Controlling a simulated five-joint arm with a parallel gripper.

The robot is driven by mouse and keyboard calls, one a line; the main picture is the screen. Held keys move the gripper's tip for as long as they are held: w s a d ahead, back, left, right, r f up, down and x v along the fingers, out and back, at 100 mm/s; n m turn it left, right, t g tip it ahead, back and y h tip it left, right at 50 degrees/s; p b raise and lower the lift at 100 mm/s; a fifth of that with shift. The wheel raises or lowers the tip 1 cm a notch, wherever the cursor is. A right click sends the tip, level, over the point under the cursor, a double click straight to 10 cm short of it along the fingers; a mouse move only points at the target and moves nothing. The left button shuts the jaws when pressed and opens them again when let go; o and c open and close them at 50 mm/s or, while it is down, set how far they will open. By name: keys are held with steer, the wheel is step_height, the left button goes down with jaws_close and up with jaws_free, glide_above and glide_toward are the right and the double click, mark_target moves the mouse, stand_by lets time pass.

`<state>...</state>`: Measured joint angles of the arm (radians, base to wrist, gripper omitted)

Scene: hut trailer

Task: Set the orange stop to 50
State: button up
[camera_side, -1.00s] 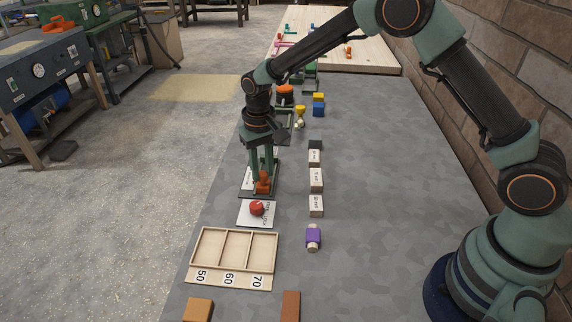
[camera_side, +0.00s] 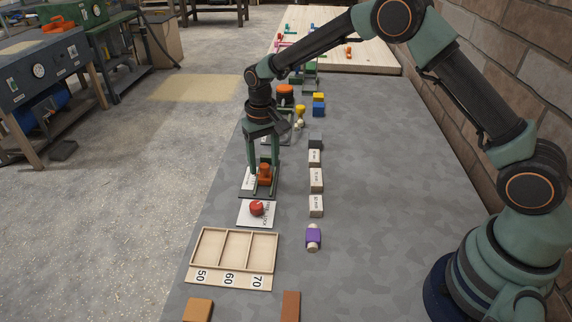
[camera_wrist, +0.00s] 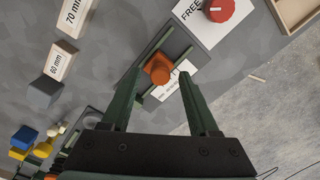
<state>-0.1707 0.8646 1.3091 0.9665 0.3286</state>
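The orange stop (camera_side: 265,174) sits on a dark rail fixture (camera_side: 246,195); the stop also shows in the wrist view (camera_wrist: 158,69). A white card (camera_wrist: 181,78) lies beside the rail; its print is too small to read. My gripper (camera_side: 264,168) is open, with its two fingers apart on either side of the stop in the side view. In the wrist view, gaps show between the stop and the fingers (camera_wrist: 160,75). A red knob (camera_side: 256,208) stands on a white card in front of the rail, with "FREE" readable in the wrist view.
Labelled pale blocks (camera_side: 316,180) and a dark block (camera_side: 315,144) stand to the right. A wooden tray (camera_side: 277,255) marked 50, 60 and 70 is in front. A purple piece (camera_side: 313,238) lies nearby. The grey table is clear further right.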

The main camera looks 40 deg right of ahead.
mark_target(264, 165)
step_height(264, 165, up, 12)
stand_by(0.6)
steer(key=s+d+r+t, duration=0.3)
steer(key=s+d+r, duration=0.2)
steer(key=s+r, duration=0.5)
steer(key=s+d+f+n+t, duration=0.1)
steer(key=s+d+t, duration=0.1)
steer(key=s, duration=1)
steer(key=shift+d+f+n+t, duration=0.3)
steer(key=shift+d+f+n, duration=0.1)
steer(key=shift+d, duration=0.45)
